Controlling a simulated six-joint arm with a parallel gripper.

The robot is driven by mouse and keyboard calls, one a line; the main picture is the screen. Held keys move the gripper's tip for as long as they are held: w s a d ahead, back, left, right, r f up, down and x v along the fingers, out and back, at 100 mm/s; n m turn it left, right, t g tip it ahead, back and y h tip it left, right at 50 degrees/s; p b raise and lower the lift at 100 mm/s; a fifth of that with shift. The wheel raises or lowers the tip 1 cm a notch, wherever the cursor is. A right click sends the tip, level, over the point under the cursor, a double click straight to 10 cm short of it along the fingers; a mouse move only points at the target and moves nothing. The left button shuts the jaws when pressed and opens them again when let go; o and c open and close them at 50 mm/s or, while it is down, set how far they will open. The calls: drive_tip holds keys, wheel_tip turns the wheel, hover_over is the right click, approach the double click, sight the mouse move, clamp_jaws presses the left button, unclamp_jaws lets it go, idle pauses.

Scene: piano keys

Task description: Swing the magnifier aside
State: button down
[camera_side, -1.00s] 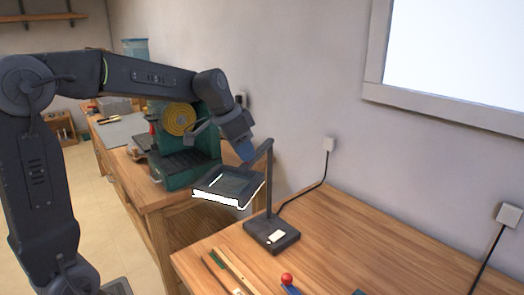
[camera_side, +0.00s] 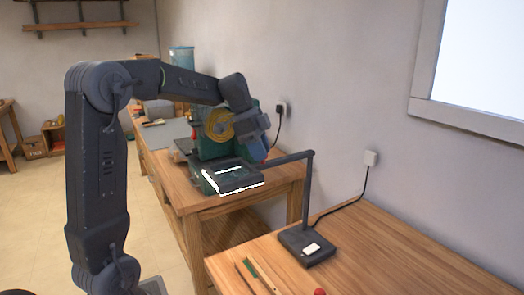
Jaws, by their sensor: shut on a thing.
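The magnifier is a dark square frame (camera_side: 233,178) with a bright white strip along its rim. It hangs from a thin arm (camera_side: 287,159) on an upright post, whose black base (camera_side: 306,247) stands on the near wooden bench. The frame reaches out left of the post, in front of the green machine. My gripper (camera_side: 260,153), with blue fingers, is shut on the magnifier near where the arm meets the frame. The exact contact is small and partly hidden.
The green machine (camera_side: 212,146) with a yellow disc (camera_side: 219,125) stands on the far bench, close behind the frame. A red ball (camera_side: 320,292) shows at the bottom edge. The near bench's right side is clear.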

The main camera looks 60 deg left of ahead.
drive_tip(key=shift+a, duration=0.15)
drive_tip(key=c, duration=0.8)
unclamp_jaws()
drive_tip(key=shift+c, duration=0.2)
drive_tip(key=v, duration=1.4)
drive_tip(key=shift+f, duration=0.1)
drive_tip(key=s+d+f+n+y, duration=0.1)
drive_tip(key=s+d+f+n, duration=0.2)
drive_tip(key=d, duration=0.4)
drive_tip(key=s+d+f+n+y, duration=0.1)
drive_tip(key=s+d+f+n, duration=0.15)
drive_tip(key=d, duration=0.55)
drive_tip(key=s+d+f+n+t+y, duration=0.1)
drive_tip(key=s+d+f+n+t, duration=0.1)
drive_tip(key=s+d+f, duration=0.5)
drive_tip(key=s+f+n, duration=0.1)
drive_tip(key=s+f, duration=0.2)
drive_tip(key=shift+f+n+t, duration=0.3)
drive_tip(key=shift+f+n, duration=0.05)
